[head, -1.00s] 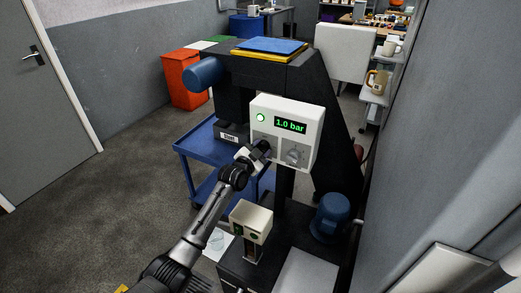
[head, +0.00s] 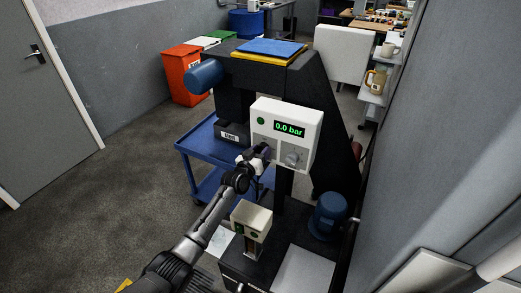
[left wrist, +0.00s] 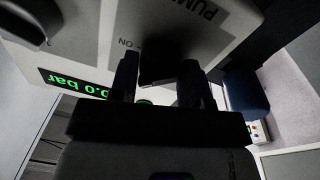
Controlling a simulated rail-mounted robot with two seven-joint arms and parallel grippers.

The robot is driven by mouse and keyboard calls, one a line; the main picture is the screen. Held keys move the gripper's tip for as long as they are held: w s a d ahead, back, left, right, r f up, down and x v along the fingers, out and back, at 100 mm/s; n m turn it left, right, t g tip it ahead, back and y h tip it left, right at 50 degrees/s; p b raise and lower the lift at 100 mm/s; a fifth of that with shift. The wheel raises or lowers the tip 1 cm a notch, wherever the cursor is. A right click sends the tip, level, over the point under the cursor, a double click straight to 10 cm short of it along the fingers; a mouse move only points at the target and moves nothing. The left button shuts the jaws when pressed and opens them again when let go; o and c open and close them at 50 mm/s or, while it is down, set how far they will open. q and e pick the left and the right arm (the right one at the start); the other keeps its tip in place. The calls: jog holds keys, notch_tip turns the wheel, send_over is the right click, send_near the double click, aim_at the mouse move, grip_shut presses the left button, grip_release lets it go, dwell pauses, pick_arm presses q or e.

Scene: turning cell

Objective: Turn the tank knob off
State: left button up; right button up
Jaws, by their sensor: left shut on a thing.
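A white control box (head: 311,122) carries a display (head: 289,128) reading 0.0 bar, a dark green lamp (head: 261,121) and two knobs side by side. My left gripper (head: 262,152) is at the left knob, which it mostly hides in the head view. In the left wrist view, my left gripper (left wrist: 160,75) has its fingers around a dark knob (left wrist: 162,50), close to an "ON" mark and a partly visible label starting "PUM". The right knob (head: 292,159) stands free; a dark round knob (left wrist: 30,20) shows at the left wrist view's top left. My right gripper is out of view.
A small beige button box (head: 252,218) stands below the panel, close to my forearm. A blue motor (head: 329,213) is to its right. A blue cart (head: 200,150) stands to the left, and a grey wall (head: 440,140) bounds the right.

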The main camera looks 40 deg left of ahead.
pick_arm(q)
jog(key=n, duration=0.4)
jog(key=shift+n+y+p, duration=0.3)
jog(key=shift+n+p, duration=0.1)
jog(key=n, duration=0.3)
jog(key=shift+f, duration=0.1)
jog(key=shift+n, duration=0.9)
jog(key=o, duration=0.9)
